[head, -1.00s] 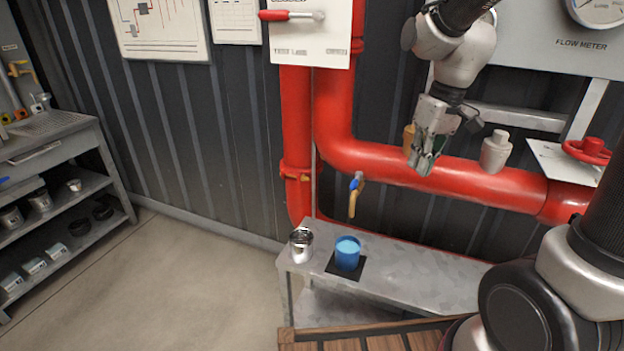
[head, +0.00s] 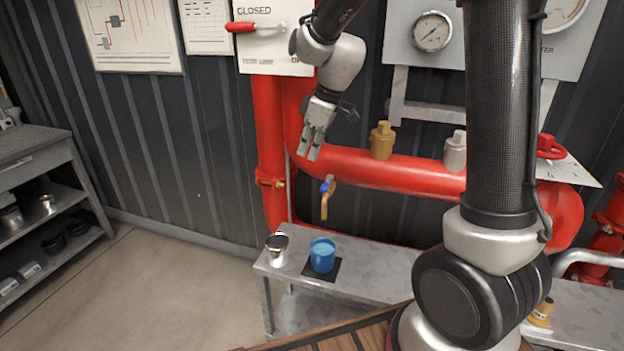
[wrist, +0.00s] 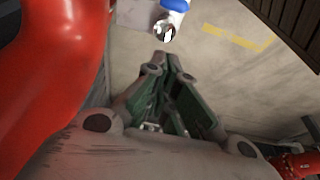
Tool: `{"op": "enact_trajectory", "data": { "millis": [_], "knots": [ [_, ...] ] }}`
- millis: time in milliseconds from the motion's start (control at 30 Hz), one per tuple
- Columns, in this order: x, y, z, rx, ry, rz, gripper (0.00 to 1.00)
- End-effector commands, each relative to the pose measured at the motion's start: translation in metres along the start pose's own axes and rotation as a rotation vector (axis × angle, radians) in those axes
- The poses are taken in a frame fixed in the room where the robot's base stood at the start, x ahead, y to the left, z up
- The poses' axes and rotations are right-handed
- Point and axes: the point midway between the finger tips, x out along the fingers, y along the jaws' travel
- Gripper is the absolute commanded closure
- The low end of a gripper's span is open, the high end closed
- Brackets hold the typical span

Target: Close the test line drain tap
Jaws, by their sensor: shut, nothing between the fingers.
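The drain tap (head: 326,188) hangs under the red horizontal pipe (head: 400,172) in the head view. It has a blue upper part and a brass-coloured part pointing straight down. Which part is the lever is too small to tell. My gripper (head: 309,156) points down, shut and empty, just above and slightly left of the tap, apart from it. In the wrist view the closed fingertips (wrist: 166,68) point down past the red pipe (wrist: 60,75).
Below the tap, a blue cup (head: 322,256) stands on a black mat on the metal bench (head: 385,270), with a metal cup (head: 277,248) at its left. Brass (head: 382,140) and silver (head: 455,150) fittings stand on the pipe. A red lever (head: 250,27) is on the white panel above.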

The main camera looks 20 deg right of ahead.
Motion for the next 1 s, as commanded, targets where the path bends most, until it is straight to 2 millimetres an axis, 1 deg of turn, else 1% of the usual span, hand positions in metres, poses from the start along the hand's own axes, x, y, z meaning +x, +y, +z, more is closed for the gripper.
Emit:
{"op": "enact_trajectory", "data": {
  "millis": [133,233,633,700,800,1000],
  "knots": [
    [0.006,0.000,0.000,0.001,-0.002,-0.002,1.00],
    [0.019,-0.001,0.001,0.002,-0.002,-0.003,1.00],
    [0.102,-0.001,0.001,0.003,-0.004,-0.003,1.00],
    [0.094,0.001,0.011,0.004,0.001,0.002,1.00],
    [0.087,0.000,0.023,0.004,0.002,0.001,1.00],
    [0.081,0.000,0.035,0.002,0.001,-0.001,1.00]
  ]
}}
